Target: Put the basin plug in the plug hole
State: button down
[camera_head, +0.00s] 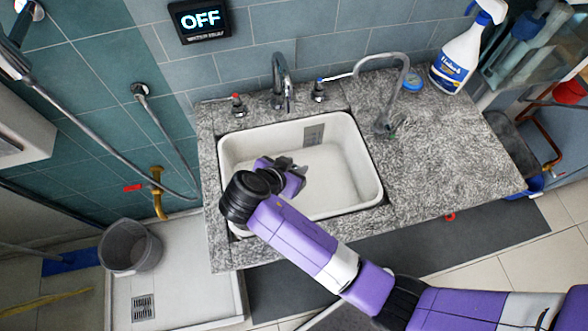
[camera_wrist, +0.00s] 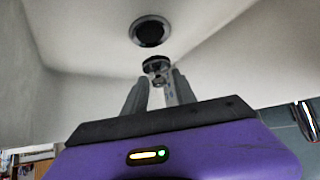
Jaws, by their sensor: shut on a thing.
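The white basin (camera_head: 345,160) is set in a grey stone counter, and my gripper (camera_head: 297,170) is down inside its opening. In the wrist view my gripper (camera_wrist: 158,78) is shut on the basin plug (camera_wrist: 156,64), a small dark-topped piece with a metal lower part, held at the fingertips. The plug hole (camera_wrist: 150,31) is a dark round opening with a metal ring in the pale basin surface. The plug appears just below the hole in that picture, apart from it. In the head view, I cannot make out the plug or the hole.
A tap (camera_head: 281,85) stands behind the basin between two handles, and a curved spout (camera_head: 384,110) rises at the right. A spray bottle (camera_head: 460,60) stands at the back right. The counter's right part (camera_head: 450,150) is mostly clear. A grey bucket (camera_head: 129,247) is at lower left.

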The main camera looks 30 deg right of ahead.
notch_tip(320, 180, down, 3)
jog(key=shift+r, duration=0.15)
jog(key=shift+f+b, duration=0.35)
jog(key=shift+f, duration=0.1)
jog(key=shift+f, duration=0.2)
jog(key=c, duration=1)
grip_release()
jog(key=shift+o, duration=0.2)
jog(key=shift+r, duration=0.15)
